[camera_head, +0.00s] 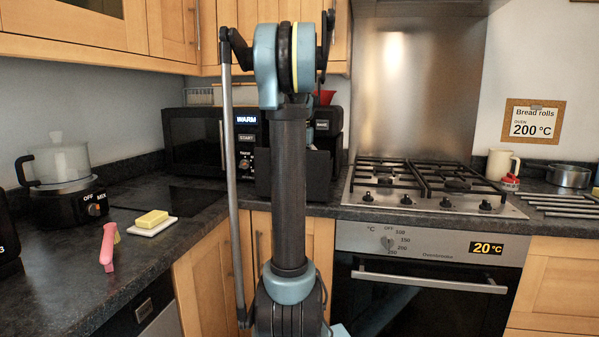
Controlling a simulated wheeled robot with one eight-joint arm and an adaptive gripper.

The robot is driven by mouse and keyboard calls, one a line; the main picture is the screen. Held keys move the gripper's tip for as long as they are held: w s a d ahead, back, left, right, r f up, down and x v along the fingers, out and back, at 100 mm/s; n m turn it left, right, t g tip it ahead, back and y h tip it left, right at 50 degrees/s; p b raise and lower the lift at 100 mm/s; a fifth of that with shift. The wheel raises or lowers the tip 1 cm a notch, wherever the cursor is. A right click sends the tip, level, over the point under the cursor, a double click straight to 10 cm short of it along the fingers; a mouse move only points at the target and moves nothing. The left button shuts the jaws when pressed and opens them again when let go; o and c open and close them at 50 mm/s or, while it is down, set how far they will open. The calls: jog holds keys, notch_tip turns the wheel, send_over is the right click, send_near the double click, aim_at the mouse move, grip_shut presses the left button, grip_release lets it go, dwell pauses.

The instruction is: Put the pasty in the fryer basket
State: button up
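I cannot make out a pasty in the head view. A black appliance (318,174) stands on the counter right of the microwave, largely hidden behind my own arm. It may be the fryer; a small label shows on its upper right part. I cannot tell whether its basket is in or out, or what it holds. My arm rises through the middle of the picture. My gripper does not show.
A black microwave (192,140) is behind. The hob (430,184) and oven (420,290) are at right.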

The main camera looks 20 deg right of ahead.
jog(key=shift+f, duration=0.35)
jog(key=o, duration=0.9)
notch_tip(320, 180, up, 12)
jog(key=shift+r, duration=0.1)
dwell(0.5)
